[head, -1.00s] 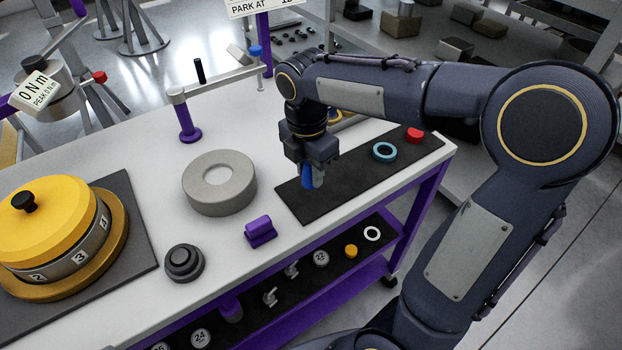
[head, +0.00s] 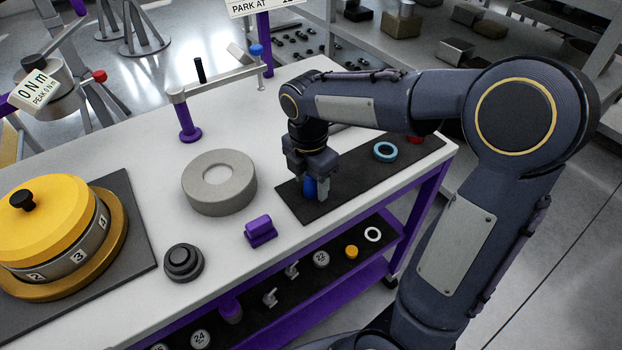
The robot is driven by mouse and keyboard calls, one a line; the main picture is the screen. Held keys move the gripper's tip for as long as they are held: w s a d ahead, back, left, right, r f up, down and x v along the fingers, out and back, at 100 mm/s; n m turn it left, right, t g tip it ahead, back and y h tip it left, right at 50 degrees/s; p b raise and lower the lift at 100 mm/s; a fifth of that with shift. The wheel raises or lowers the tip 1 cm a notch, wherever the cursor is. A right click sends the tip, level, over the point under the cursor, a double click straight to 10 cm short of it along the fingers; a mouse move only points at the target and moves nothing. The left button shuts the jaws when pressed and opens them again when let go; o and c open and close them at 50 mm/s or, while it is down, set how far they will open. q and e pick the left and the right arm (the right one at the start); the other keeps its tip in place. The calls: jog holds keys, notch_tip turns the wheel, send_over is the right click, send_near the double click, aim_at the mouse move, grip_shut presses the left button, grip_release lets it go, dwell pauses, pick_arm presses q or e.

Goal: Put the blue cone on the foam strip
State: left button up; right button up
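The black foam strip (head: 350,176) lies along the right side of the white bench top. My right gripper (head: 316,190) points down over the strip's near left end. The blue cone (head: 309,187) shows below the gripper body, right beside the one finger I can see. The other finger is hidden, so I cannot tell whether the fingers grip the cone. The cone's lower end looks at or close to the strip; contact is not clear. My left gripper is not in view.
A teal ring (head: 385,151) and a partly hidden red piece (head: 415,139) sit farther along the strip. A grey ring (head: 219,182) and a purple block (head: 260,231) stand to the left. A post with an arm (head: 188,115) rises behind them.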

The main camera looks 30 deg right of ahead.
jog(key=shift+r, duration=0.25)
jog(key=r+p, duration=0.1)
jog(key=r, duration=0.9)
jog(key=shift+a+r+p, duration=0.2)
jog(key=shift+p, duration=0.15)
jog(key=s+a+f+m+t+y, duration=0.1)
jog(key=s+f+m+t+y, duration=0.1)
jog(key=s+m, duration=0.6)
jog(key=s+a+f+m+t+y, duration=0.2)
jog(key=s+m, duration=0.7)
jog(key=m, duration=0.5)
notch_tip(320, 180, down, 3)
jog(key=shift+a+r+m+t, duration=0.1)
jog(key=shift+a+m+t, duration=0.2)
jog(key=shift+t, duration=0.5)
